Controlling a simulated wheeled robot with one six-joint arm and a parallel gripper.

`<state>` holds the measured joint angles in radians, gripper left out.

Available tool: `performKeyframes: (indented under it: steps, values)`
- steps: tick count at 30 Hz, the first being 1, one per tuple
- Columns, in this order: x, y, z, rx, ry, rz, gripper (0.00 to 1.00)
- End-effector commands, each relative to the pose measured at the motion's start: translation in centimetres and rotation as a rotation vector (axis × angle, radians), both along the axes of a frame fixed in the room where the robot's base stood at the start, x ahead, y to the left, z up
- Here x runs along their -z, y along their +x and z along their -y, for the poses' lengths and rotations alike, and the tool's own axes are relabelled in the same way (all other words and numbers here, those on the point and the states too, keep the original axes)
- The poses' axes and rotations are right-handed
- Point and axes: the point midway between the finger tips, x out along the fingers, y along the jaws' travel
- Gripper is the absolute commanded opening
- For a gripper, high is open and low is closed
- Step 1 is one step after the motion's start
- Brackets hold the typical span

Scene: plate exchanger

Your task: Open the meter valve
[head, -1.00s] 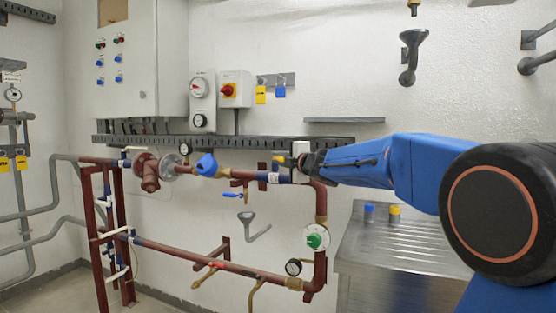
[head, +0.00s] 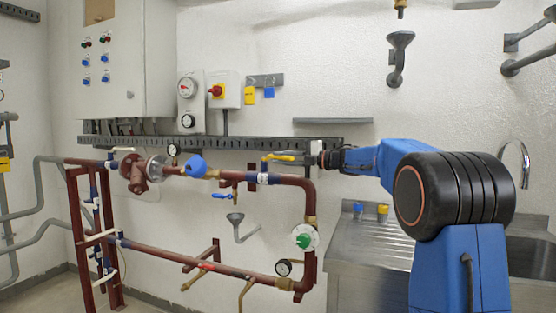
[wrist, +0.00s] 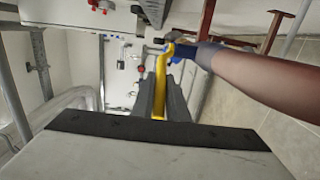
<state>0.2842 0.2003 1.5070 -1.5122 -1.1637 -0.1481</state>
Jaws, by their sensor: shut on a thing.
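A yellow lever handle (head: 284,157) sits above the upper red-brown pipe, near the pipe's blue section. My gripper (head: 313,158) reaches in from the right. In the wrist view the yellow lever (wrist: 161,80) runs from a blue pipe section down between the two dark fingers of my gripper (wrist: 162,105), which are shut on it. The fingers hide part of the lever's far end. No label shows that this is the meter valve, and the valve body under the lever is hard to make out.
The red-brown pipe (head: 293,180) bends down past a green handwheel (head: 304,240) and a small gauge (head: 283,267). A blue-handled valve (head: 222,196) hangs below the pipe. A metal sink counter (head: 350,255) stands at right. A grey rail (head: 220,142) runs behind the lever.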

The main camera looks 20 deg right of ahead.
Motion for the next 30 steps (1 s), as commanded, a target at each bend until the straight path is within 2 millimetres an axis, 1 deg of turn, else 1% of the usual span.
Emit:
performKeyframes:
  steps: [1,9,22,23,24,25,30]
  values:
    - [0.22,0.24,0.35,-0.013,0.0,-0.003,0.0]
    - [0.15,0.45,0.69,-0.065,0.0,-0.001,0.0]
    - [0.11,0.5,0.74,-0.069,0.0,-0.001,0.0]
    - [0.11,0.5,0.74,-0.069,0.001,-0.001,0.2]
    - [0.11,0.5,0.74,-0.069,0.001,-0.001,0.3]
    - [0.1,0.49,0.74,-0.069,0.001,-0.001,0.32]
    - [0.04,0.45,0.68,-0.071,0.0,0.0,0.32]
